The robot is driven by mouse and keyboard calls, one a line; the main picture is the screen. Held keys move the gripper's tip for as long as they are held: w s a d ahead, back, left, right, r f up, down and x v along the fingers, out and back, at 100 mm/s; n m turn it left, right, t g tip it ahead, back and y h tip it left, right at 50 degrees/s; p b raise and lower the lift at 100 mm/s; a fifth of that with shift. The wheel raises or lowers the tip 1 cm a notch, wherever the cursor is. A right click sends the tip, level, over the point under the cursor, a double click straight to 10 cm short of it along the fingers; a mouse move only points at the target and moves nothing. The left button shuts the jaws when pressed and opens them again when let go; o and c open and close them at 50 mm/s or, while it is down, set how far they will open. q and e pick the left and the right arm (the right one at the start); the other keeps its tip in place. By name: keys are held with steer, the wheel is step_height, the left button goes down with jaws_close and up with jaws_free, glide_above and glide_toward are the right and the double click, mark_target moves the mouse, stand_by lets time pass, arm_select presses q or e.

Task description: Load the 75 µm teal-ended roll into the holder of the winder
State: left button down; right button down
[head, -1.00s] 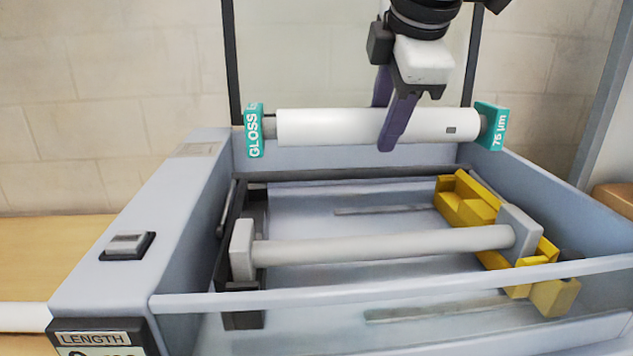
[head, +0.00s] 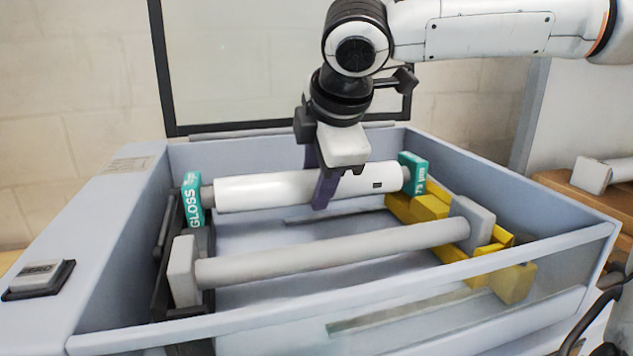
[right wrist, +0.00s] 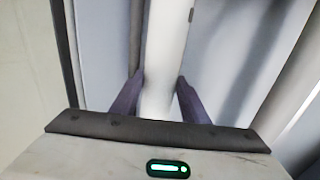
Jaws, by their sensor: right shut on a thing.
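The teal-ended roll (head: 265,190) is white, with a GLOSS end cap (head: 193,200) on the left and a 75 µm end cap (head: 413,172) on the right. My right gripper (head: 323,188) is shut on the middle of the roll, which also shows between its fingers in the right wrist view (right wrist: 163,70). The roll lies level across the back of the winder (head: 105,250). Its ends are at the black holder (head: 170,225) on the left and the yellow holder (head: 430,207) on the right. I cannot tell whether the caps rest in them. My left gripper is out of view.
A second roll with grey ends (head: 335,252) lies in front, across the same two holders. A clear front panel with a pale rail (head: 350,300) closes the near side. Another grey-ended roll (head: 605,172) lies on a wooden surface at the right.

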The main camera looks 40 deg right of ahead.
steer(key=shift+r, duration=0.2)
steer(key=shift+f, duration=0.25)
steer(key=shift+f, duration=0.35)
steer(key=c, duration=1)
jaws_free()
steer(key=shift+f, duration=0.1)
